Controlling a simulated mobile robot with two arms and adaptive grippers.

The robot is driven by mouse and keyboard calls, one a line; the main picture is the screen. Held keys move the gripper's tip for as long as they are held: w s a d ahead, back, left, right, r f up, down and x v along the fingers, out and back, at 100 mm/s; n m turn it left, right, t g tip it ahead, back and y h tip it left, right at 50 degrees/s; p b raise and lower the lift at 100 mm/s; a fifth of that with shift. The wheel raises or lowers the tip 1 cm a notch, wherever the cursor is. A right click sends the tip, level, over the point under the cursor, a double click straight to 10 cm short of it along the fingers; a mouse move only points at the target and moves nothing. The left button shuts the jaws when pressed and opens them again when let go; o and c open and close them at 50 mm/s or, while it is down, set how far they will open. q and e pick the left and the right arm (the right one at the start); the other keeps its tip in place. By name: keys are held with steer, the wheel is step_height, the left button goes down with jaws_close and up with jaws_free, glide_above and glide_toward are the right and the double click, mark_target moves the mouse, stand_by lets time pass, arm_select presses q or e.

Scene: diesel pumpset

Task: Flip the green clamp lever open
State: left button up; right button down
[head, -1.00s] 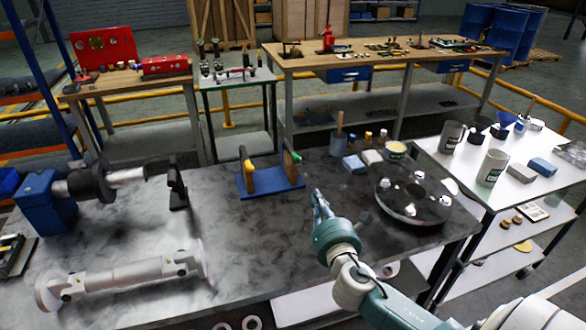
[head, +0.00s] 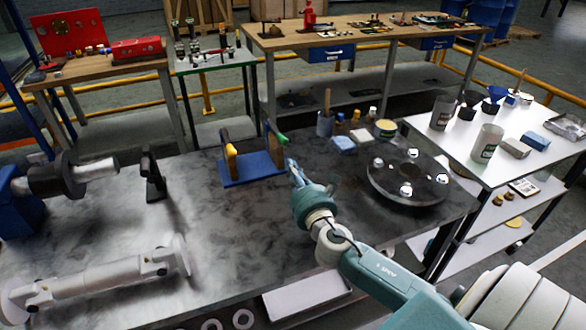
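A blue clamp fixture (head: 252,173) stands on the dark table, with an upright at each end. A green lever (head: 281,138) shows at the top of its right upright. A yellow part (head: 231,150) shows at the left upright. My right gripper (head: 291,166) is beside the fixture's right end, its fingertips just below the green lever in the picture. I cannot tell whether it touches the fixture, nor whether its fingers are apart. My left gripper is out of view.
A round metal flange (head: 407,178) lies right of my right gripper. A brush pot (head: 325,123) and small blocks stand behind. A silver shaft (head: 100,280) lies front left, and a black upright stand (head: 152,175) is left of the fixture. The table between them is clear.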

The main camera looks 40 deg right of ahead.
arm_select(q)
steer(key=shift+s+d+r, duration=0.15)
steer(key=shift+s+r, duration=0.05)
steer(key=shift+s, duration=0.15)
arm_select(e)
steer(key=x, duration=0.6)
steer(key=shift+w, duration=0.35)
steer(key=shift+d, duration=0.1)
